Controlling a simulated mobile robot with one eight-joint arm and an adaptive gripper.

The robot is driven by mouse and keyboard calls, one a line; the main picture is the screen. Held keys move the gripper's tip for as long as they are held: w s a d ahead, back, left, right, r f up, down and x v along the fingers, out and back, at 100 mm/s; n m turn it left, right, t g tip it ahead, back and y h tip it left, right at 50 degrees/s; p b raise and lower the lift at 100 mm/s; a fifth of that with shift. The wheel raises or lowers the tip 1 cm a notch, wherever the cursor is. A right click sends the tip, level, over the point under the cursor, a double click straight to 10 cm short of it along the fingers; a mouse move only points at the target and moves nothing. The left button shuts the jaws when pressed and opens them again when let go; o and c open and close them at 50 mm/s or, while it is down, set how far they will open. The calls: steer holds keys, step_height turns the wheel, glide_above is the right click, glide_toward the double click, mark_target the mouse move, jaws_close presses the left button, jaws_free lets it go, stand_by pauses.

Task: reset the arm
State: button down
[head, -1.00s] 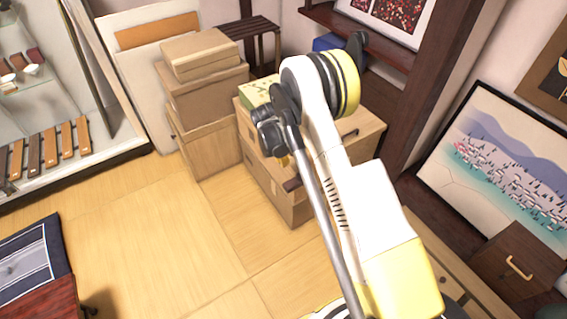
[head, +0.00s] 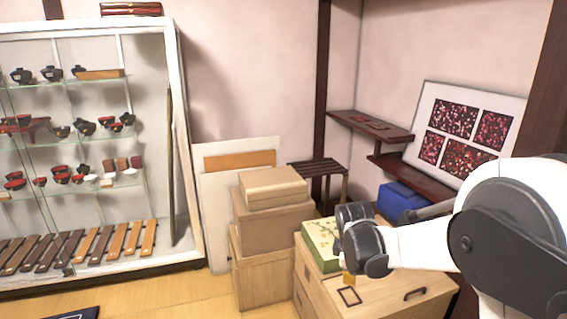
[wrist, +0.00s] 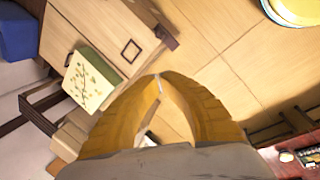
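My arm (head: 430,245) reaches in from the right in the head view, bent at a large dark joint. Its dark wrist end hangs in front of the light wooden chest. My gripper (head: 348,280) shows there only as a small yellow piece below the wrist. In the wrist view my gripper (wrist: 159,80) has two yellow ribbed fingers whose tips come together. A narrow gap lower between them shows only background, and nothing is held.
A green patterned box (head: 318,245) sits on the wooden chest (head: 405,292), close to my wrist in the head view. Stacked cardboard boxes (head: 270,222) stand left of it. A glass display case (head: 185,150) is at left. Open floor (head: 160,295) lies in front.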

steer(key=s+r+m+t, duration=0.2)
steer(key=s+r+m, duration=0.4)
steer(key=s+r, duration=0.5)
steer(key=s+m+t+y, duration=0.1)
steer(key=s+m+t, duration=0.1)
steer(key=s+m, duration=0.6)
steer(key=s+r, duration=0.1)
steer(key=s, duration=0.5)
steer(key=shift+s+d+y, duration=0.15)
steer(key=shift+s+y, duration=0.15)
steer(key=shift+s, duration=0.05)
